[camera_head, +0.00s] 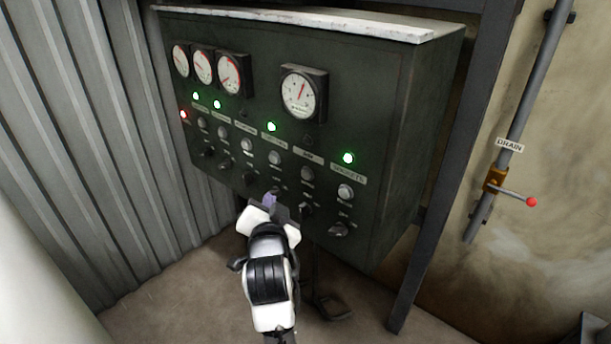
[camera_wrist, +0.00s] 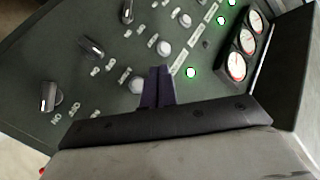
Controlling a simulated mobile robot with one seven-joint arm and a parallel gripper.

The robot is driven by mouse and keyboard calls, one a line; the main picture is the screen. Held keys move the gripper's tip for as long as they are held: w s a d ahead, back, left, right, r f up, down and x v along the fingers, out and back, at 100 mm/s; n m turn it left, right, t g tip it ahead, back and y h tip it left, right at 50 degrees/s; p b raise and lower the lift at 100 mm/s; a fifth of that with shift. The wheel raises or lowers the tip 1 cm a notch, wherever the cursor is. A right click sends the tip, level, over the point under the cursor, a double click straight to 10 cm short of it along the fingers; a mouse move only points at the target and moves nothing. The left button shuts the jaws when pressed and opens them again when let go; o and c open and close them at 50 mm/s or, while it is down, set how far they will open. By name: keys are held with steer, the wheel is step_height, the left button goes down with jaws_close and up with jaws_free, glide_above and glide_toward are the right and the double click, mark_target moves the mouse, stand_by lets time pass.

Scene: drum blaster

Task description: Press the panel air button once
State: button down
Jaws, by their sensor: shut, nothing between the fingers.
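The dark green control panel (camera_head: 375,90) carries a row of pale round buttons. A button (camera_head: 307,173) sits under a short label that seems to read AIR, though the lettering is small. My gripper (camera_head: 271,200) is in front of the panel's lower middle, below and left of that button. Its dark fingers (camera_wrist: 158,72) are shut and empty. In the wrist view a pale button (camera_wrist: 137,84) lies just left of the fingers; its label is not legible there. I cannot tell whether the fingertips touch the panel. The wrist housing hides the panel's nearer part.
Dark knobs (camera_head: 338,229) line the panel below the buttons. Green lights (camera_head: 348,157) and gauges (camera_head: 298,94) sit above. A corrugated wall (camera_head: 75,120) stands left. A drain pipe with a red-tipped valve handle (camera_head: 531,202) is at right, beyond a dark post (camera_head: 440,200).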

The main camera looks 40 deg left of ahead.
steer(key=w, duration=0.8)
steer(key=shift+w+d, duration=0.15)
steer(key=shift+d, duration=0.2)
steer(key=shift+w, duration=0.1)
stand_by(1.6)
steer(key=shift+w+p, duration=0.3)
steer(key=shift+p, duration=0.05)
steer(key=shift+w+d, duration=0.1)
steer(key=shift+w, duration=0.35)
stand_by(0.5)
steer(key=shift+s, duration=0.85)
steer(key=shift+s+a+p, duration=0.15)
steer(key=shift+s+p, duration=0.05)
steer(key=shift+s, duration=1.05)
steer(key=shift+s+a+p, duration=0.1)
steer(key=shift+s+p, duration=0.05)
steer(key=shift+s, duration=1.1)
